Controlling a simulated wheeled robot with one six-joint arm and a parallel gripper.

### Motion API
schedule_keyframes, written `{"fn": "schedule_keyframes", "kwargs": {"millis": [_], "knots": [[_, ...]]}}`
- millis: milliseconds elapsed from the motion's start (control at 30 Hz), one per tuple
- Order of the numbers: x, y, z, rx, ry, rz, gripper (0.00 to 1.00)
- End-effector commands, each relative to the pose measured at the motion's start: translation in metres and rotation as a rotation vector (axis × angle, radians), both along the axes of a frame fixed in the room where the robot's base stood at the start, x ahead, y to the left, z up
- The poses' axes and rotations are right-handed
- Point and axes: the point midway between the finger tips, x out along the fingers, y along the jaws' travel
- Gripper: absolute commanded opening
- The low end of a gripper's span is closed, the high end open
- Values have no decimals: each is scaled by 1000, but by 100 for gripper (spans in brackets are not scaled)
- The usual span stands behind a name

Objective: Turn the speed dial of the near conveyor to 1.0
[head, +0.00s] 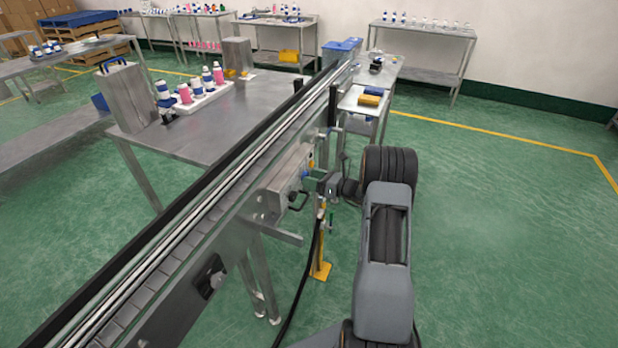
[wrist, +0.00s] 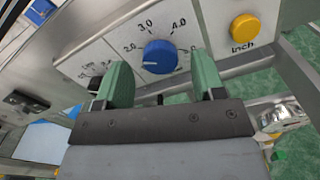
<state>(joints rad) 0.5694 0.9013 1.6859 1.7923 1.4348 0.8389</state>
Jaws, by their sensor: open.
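The blue speed dial (wrist: 160,56) sits on a metal control panel (wrist: 90,38) with a printed scale; 2.0, 3.0 and 4.0 are readable. A small pale pointer mark shows on the dial's left part, directed toward the left, below the 2.0 label. The lower-left labels are partly hidden by a finger. My gripper (wrist: 160,72) is open, its green fingers left and right of the dial, with no clear grip on it. In the head view my gripper (head: 318,184) is at the control box (head: 288,182) on the side of the near conveyor (head: 205,215).
A yellow Inch button (wrist: 244,27) is right of the dial. A yellow-footed post (head: 320,268) and black cable (head: 303,280) stand below the box. A steel table (head: 200,130) with bottles lies beyond the conveyor. The green floor on the right is clear.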

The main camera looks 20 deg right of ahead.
Motion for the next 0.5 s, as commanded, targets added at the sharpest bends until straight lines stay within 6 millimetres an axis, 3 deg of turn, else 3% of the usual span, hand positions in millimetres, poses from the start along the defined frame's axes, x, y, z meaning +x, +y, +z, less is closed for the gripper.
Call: {"fn": "schedule_keyframes", "kwargs": {"millis": [500], "knots": [[10, 9, 0, 0, 0, 0, 63]]}}
